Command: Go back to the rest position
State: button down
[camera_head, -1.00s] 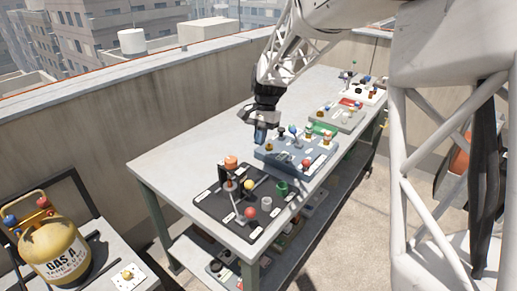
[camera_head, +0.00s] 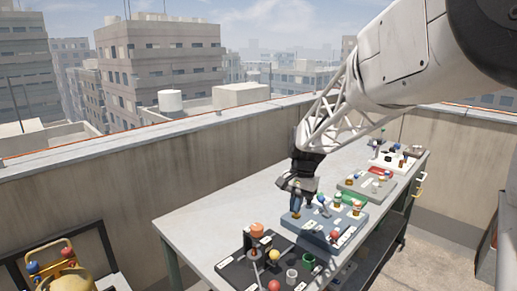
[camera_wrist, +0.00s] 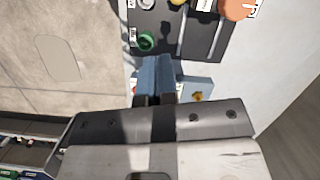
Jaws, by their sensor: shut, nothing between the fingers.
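My gripper (camera_head: 296,212) is shut and empty, its blue fingertips pointing down. In the head view it hangs at the left end of the blue-grey valve panel (camera_head: 318,238); whether it touches the panel I cannot tell. In the wrist view the shut fingers (camera_wrist: 158,75) lie side by side with nothing between them. Part of the blue-grey panel (camera_wrist: 198,84), with an orange-brown knob, shows beside and behind them. The black board (camera_wrist: 195,48) with a green cup-like part (camera_wrist: 146,42) lies beyond the fingertips.
The grey bench (camera_head: 205,222) is bare along its wall side. The black board (camera_head: 232,272) carries upright parts near my gripper. A grey-green panel (camera_head: 362,190) and a white panel (camera_head: 388,165) lie farther along. A concrete parapet (camera_head: 120,180) runs behind. A yellow gas cylinder (camera_head: 68,278) stands lower left.

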jog(key=s+d+r+n+t+h, duration=0.1)
jog(key=s+d+n+t, duration=0.1)
jog(key=s, duration=1.4)
jog(key=s+d+r+n+t+h, duration=0.1)
jog(key=s+d, duration=0.4)
jog(key=s, duration=1.2)
jog(key=r+n+t, duration=0.1)
jog(key=n, duration=0.1)
jog(key=shift+s+n+t, duration=0.25)
jog(key=shift+n+t, duration=0.15)
jog(key=w+a+r+m+g+y, duration=0.1)
jog(key=w+m, duration=0.1)
jog(key=w, duration=0.8)
jog(key=w+a+r+m+g, duration=0.1)
jog(key=w+a+g, duration=0.1)
jog(key=w, duration=0.7)
jog(key=w+a+f+m+g, duration=0.1)
jog(key=w+f, duration=0.3)
jog(key=w, duration=0.6)
jog(key=w+a+f+m+g+y, duration=0.1)
jog(key=w+a+f+m, duration=0.1)
jog(key=w, duration=0.8)
jog(key=shift+w+a+f+m, duration=0.3)
jog(key=shift+a+f, duration=0.35)
jog(key=shift+f, duration=0.35)
